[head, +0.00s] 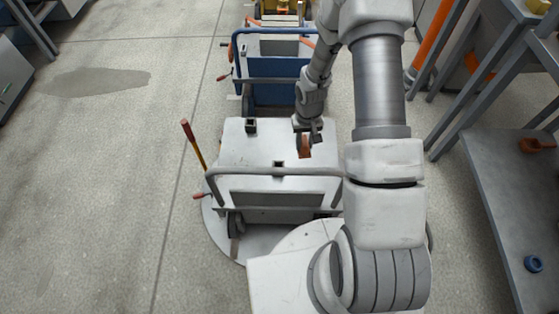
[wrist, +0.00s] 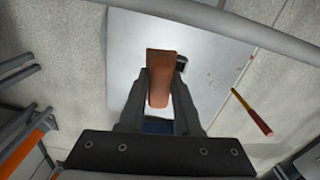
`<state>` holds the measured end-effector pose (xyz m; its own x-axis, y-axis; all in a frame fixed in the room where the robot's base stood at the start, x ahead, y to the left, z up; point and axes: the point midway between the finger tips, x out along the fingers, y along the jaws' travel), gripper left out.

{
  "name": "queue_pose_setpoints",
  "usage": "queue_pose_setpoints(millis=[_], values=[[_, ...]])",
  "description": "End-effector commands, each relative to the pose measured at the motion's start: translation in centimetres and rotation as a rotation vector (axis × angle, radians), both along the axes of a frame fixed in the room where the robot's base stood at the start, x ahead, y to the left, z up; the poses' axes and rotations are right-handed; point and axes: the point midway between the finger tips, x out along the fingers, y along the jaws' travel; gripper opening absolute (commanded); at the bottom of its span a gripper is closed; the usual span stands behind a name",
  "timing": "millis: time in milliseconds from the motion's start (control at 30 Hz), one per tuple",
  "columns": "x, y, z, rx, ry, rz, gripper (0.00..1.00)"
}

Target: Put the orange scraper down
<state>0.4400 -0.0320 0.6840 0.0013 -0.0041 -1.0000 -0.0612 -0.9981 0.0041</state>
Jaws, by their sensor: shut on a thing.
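The orange scraper (wrist: 159,78) is between the two fingers of my gripper (wrist: 157,100) in the wrist view. My gripper is shut on it. In the head view my gripper (head: 307,138) points down over the right part of a white cart top, and the scraper (head: 304,149) shows below the fingers. I cannot tell whether the scraper touches the surface. The white cart top (head: 245,150) is mostly bare, and it also shows in the wrist view (wrist: 205,60) under the scraper.
Two small dark blocks (head: 251,126) (head: 278,164) are on the cart top. A red-and-yellow handle (head: 193,143) leans at its left. A blue cart (head: 270,75) stands behind. At the right, a grey table (head: 500,190) holds an orange thing (head: 537,145) and a blue ring (head: 533,264).

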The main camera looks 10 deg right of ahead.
Motion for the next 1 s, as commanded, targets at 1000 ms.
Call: queue_pose_setpoints(millis=[1000], values=[[7.0,-8.1,-16.5,0.005,0.0,-0.138,0.0]])
